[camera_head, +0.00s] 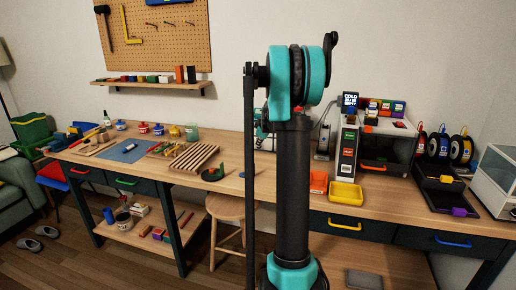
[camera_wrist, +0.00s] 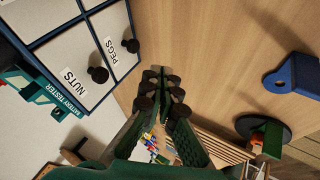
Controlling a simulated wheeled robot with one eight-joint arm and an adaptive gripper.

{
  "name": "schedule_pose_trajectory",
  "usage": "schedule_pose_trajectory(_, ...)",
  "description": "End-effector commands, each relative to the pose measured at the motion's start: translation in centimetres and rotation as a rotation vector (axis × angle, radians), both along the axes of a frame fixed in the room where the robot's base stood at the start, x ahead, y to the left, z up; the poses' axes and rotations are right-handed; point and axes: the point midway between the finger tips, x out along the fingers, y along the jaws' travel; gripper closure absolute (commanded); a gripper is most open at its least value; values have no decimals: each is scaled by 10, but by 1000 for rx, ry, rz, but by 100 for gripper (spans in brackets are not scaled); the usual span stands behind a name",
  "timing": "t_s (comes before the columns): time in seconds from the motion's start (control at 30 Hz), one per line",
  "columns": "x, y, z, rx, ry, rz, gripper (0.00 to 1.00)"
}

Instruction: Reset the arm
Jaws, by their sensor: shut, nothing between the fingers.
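My gripper (camera_wrist: 160,85) shows in the wrist view with its green fingers together at the tips and nothing between them. It is over bare wooden tabletop (camera_wrist: 205,45), beside a drawer cabinet (camera_wrist: 92,58) with labels reading NUTS and PEGS. My arm stands upright in the middle of the head view and hides part of the bench behind it. The gripper's fingers cannot be made out there.
A teal battery tester (camera_wrist: 38,88) is left of the fingers, and a blue bracket (camera_wrist: 295,80) is at the right. In the head view, a slatted wooden rack (camera_head: 194,158), a yellow bin (camera_head: 345,194) and a stool (camera_head: 232,208) stand near my arm.

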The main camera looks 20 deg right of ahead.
Motion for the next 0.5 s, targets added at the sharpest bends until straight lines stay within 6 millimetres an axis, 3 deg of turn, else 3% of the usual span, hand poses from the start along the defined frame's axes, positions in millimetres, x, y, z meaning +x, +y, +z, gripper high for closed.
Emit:
schedule_pose_trajectory(0.2, -15, 0, 19, 0, 0, 0, 100)
schedule_pose_trajectory(0.4, -19, 1, 22, 1, 1, 0, 100)
schedule_pose_trajectory(0.5, -29, 12, 21, 17, 9, -14, 100)
